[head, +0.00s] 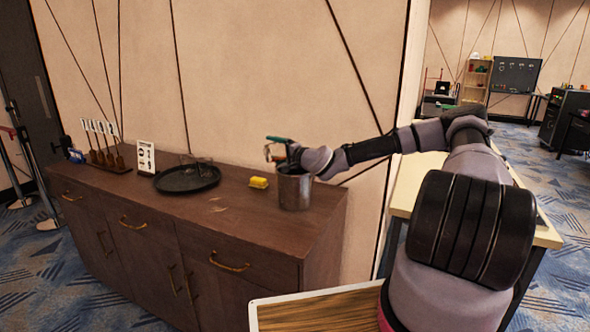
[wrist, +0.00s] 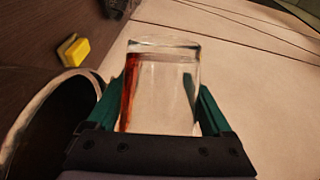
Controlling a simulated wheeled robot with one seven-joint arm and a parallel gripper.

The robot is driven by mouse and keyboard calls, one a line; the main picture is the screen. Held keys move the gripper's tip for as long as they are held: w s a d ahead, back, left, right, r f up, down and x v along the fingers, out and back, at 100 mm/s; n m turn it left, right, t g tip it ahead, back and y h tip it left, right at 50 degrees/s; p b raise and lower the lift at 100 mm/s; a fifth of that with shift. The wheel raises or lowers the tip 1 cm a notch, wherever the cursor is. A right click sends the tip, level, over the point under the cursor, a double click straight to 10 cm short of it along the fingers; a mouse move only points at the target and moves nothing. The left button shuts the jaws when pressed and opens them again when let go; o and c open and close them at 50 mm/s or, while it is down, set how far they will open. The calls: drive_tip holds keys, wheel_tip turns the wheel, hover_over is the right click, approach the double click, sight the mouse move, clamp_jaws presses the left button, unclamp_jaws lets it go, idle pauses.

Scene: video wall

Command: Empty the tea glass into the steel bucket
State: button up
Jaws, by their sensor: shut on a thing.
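The tea glass (wrist: 160,90) is held between the green fingers of my gripper (wrist: 155,105) in the wrist view. Reddish-brown tea shows in it, mostly along its left side. In the head view my gripper (head: 279,149) is above the steel bucket (head: 294,190), at its far left rim, and the glass (head: 269,153) shows only in part and small. The bucket stands near the right end of the brown sideboard (head: 225,209). In the wrist view the bucket's rim (wrist: 42,105) is at the left, beside the glass; the bucket's inside looks dark.
A yellow block (head: 259,183) lies left of the bucket. A round black tray (head: 187,178) with glassware on it, a white card (head: 146,157) and a rack of tools (head: 104,153) stand farther left. The wall is close behind. A light wooden table (head: 405,190) is at right.

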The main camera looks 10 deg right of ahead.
drive_tip(key=shift+d+r+m+t, duration=0.15)
drive_tip(key=shift+r+m+t, duration=0.15)
drive_tip(key=shift+m, duration=0.2)
